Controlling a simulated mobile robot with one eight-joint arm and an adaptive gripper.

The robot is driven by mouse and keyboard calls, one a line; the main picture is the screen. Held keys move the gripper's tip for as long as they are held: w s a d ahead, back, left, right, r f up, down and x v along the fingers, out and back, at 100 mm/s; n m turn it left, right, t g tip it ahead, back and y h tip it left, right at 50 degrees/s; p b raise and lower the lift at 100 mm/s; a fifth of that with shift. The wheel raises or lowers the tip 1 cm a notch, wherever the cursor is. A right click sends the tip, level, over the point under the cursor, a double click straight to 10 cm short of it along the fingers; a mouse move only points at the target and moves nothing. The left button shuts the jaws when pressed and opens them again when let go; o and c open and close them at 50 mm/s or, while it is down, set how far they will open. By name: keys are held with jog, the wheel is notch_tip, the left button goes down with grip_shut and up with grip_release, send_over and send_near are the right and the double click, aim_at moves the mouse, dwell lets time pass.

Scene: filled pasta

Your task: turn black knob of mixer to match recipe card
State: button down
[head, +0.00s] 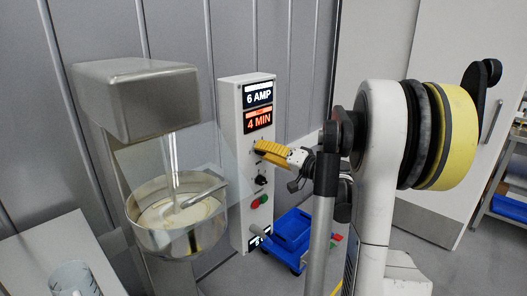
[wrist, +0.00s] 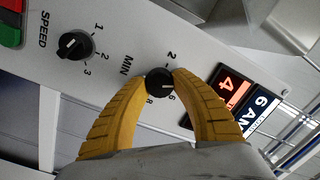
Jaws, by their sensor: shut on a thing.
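The mixer (head: 135,105) stands at left with a metal bowl (head: 180,235). Its white control panel (head: 232,150) bears a lit white "6 AMP" display (head: 258,95) and an orange "4 MIN" display (head: 258,120). My gripper (head: 258,147) reaches the panel below these displays. In the wrist view, its yellow fingers (wrist: 159,80) are shut on the black MIN knob (wrist: 158,84), one on each side. The knob's light mark seems to point right, between the printed 2 and 6; the exact setting is hard to read. I cannot identify a recipe card for certain.
Red (head: 255,204) and green buttons are lower on the panel. A blue bin (head: 290,238) stands beside the panel, and a clear jug (head: 75,280) at lower left.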

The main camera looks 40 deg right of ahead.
jog(key=m, duration=1.1)
jog(key=shift+t+h, duration=0.3)
jog(key=shift+t, duration=0.1)
dwell(0.3)
jog(key=c, duration=1)
grip_release()
jog(key=shift+f, duration=0.1)
jog(key=s+d, duration=0.1)
jog(key=s, duration=1.1)
jog(key=shift+d+f, duration=0.15)
jog(key=shift+f, duration=0.2)
